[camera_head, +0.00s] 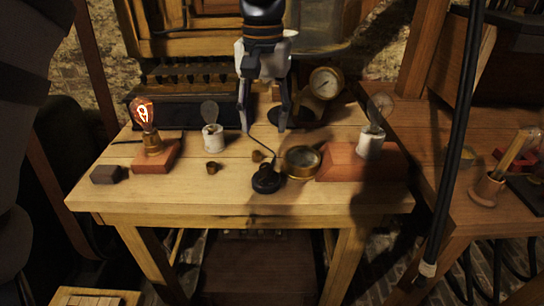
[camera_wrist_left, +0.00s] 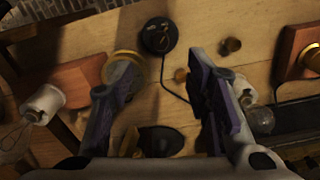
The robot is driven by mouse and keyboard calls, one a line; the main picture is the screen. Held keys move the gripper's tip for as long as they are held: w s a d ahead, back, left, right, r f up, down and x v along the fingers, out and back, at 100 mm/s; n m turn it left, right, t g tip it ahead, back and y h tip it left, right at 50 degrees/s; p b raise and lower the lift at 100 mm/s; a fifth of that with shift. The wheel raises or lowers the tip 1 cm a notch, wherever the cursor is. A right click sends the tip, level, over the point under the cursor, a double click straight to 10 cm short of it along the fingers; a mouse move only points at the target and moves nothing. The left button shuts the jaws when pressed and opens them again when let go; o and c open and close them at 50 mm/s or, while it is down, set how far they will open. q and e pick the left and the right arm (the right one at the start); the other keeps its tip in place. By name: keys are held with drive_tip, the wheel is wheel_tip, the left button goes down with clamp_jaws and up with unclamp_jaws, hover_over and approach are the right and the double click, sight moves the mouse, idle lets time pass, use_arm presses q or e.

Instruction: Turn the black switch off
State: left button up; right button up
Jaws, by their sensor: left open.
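The black switch (camera_head: 267,180) is a small round black piece near the front middle of the wooden table, with a thin dark wire running back from it. It also shows in the left wrist view (camera_wrist_left: 158,36), beyond the fingertips. My left gripper (camera_head: 263,126) hangs fingers-down over the table, behind the switch and apart from it. Its two fingers are spread and empty, and they also show in the left wrist view (camera_wrist_left: 155,75). A bulb (camera_head: 144,113) on a reddish-brown wooden base glows orange at the left. My right gripper is out of view.
A brass dish-like piece (camera_head: 302,161) stands close right of the switch. Small brass cups (camera_head: 214,168) lie to its left. An unlit bulb (camera_head: 211,125) and a gauge (camera_head: 325,83) stand farther back. A wooden block (camera_head: 348,164) is at the right.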

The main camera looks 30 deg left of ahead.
sight(265, 166)
use_arm(q)
wheel_tip(265, 166, down, 11)
drive_tip(key=shift+f, duration=0.1)
clamp_jaws()
